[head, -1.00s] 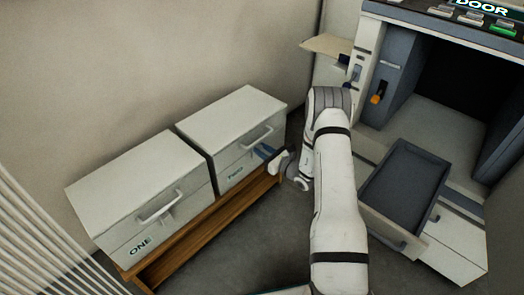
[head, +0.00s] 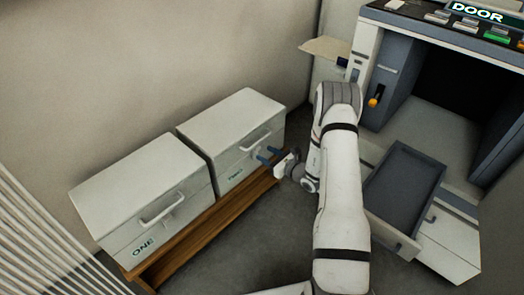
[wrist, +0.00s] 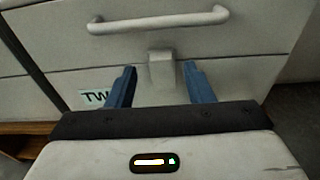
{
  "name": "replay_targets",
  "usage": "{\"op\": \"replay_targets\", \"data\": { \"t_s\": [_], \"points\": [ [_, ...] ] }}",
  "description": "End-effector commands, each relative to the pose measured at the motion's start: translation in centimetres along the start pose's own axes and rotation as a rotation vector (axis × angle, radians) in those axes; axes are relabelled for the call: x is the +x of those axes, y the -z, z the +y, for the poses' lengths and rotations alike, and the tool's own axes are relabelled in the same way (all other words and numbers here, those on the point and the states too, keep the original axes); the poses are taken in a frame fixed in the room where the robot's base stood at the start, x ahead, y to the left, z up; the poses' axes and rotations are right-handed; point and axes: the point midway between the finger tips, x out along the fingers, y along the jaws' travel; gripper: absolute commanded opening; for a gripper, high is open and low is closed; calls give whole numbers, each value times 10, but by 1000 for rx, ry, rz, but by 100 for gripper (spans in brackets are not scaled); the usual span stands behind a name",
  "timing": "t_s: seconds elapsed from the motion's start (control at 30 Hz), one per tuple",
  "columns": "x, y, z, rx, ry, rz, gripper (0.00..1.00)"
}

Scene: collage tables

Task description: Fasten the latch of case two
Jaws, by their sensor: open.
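Case two (head: 228,128) is a pale grey box with its lid down, on the right half of a wooden bench. Its front has a bar handle (wrist: 160,24) and a "TWO" label (wrist: 96,98), partly covered by a finger in the wrist view. A small grey latch tab (wrist: 162,70) sits below the handle at the lid seam. I cannot tell whether it is fastened. My gripper (head: 268,155) is at the front of case two. In the wrist view my gripper (wrist: 160,82) is open, its blue fingers on either side of the latch with gaps, holding nothing.
Case one (head: 145,195) stands to the left on the same wooden bench (head: 205,225). At right are a grey machine with an open dark bay (head: 465,95) and a pulled-out drawer with a dark tray (head: 403,185). Grey floor (head: 265,235) is clear before the bench.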

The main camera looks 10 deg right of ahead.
Motion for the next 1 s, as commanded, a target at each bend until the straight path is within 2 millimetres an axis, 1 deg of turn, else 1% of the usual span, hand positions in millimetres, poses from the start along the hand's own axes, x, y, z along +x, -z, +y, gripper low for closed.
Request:
{"op": "replay_targets", "data": {
  "t_s": [0.03,0.1,0.2,0.3,0.83,0.87,0.93,0.97,1.0],
  "points": [
    [-11,-2,-1,3,5,1,47],
    [-23,-1,-1,4,5,2,47],
    [-35,0,-1,4,5,2,47],
    [-42,0,-1,4,6,1,47],
    [-44,0,0,3,4,2,47],
    [-44,-2,0,1,0,2,47],
    [-43,-16,5,-15,-26,1,47],
    [-42,-27,8,-28,-45,1,47],
    [-41,-44,15,-50,-80,2,47]
  ]
}}
